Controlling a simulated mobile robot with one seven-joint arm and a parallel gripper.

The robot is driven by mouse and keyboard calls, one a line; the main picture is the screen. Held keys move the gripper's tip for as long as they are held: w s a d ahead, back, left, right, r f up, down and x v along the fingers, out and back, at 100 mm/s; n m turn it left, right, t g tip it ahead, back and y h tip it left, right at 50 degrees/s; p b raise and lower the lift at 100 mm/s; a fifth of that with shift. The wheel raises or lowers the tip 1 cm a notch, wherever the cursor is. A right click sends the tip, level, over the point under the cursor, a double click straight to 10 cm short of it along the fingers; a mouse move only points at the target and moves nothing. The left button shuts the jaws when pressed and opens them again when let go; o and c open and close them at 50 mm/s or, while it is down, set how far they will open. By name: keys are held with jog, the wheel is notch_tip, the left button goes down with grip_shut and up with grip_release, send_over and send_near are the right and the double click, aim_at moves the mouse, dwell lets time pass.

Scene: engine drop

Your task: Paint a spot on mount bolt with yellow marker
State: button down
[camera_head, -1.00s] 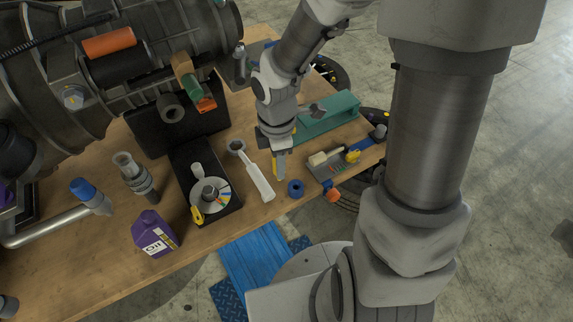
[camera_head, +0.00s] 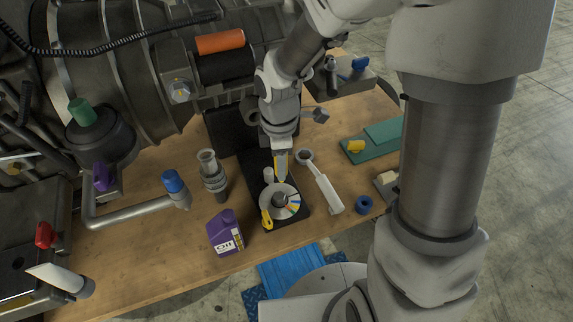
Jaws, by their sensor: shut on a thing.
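The mount bolt appears to be the grey hex-headed bolt (camera_head: 180,91) on the engine's side, below and left of the orange cylinder. A small yellowish patch shows on its head, too small to make out clearly. My gripper (camera_head: 282,152) points down above the black tray, right of and lower in the picture than the bolt and well apart from it. It is shut on a slim grey item with a yellow strip (camera_head: 282,167), seemingly the yellow marker. The fingers partly hide it. Its lower end is just above the round colour-marked dish (camera_head: 293,208) in the picture.
The black tray (camera_head: 293,222) holds the dish and a yellow tool (camera_head: 267,219). A purple oil bottle (camera_head: 226,233), a blue-capped pipe (camera_head: 130,213) and a white-handled tool (camera_head: 328,193) stand or lie nearby. The engine (camera_head: 130,60) fills the upper left.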

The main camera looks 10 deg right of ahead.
jog(key=shift+w+a, duration=0.1)
jog(key=shift+a, duration=0.25)
jog(key=shift+f+b, duration=2.6)
jog(key=shift+f, duration=0.4)
jog(key=shift+f+b, duration=0.4)
jog(key=shift+f, duration=0.1)
jog(key=shift+a+r, duration=0.1)
jog(key=shift+a, duration=0.05)
jog(key=shift+w+d, duration=0.15)
jog(key=shift+d, duration=0.25)
jog(key=shift+a, duration=0.1)
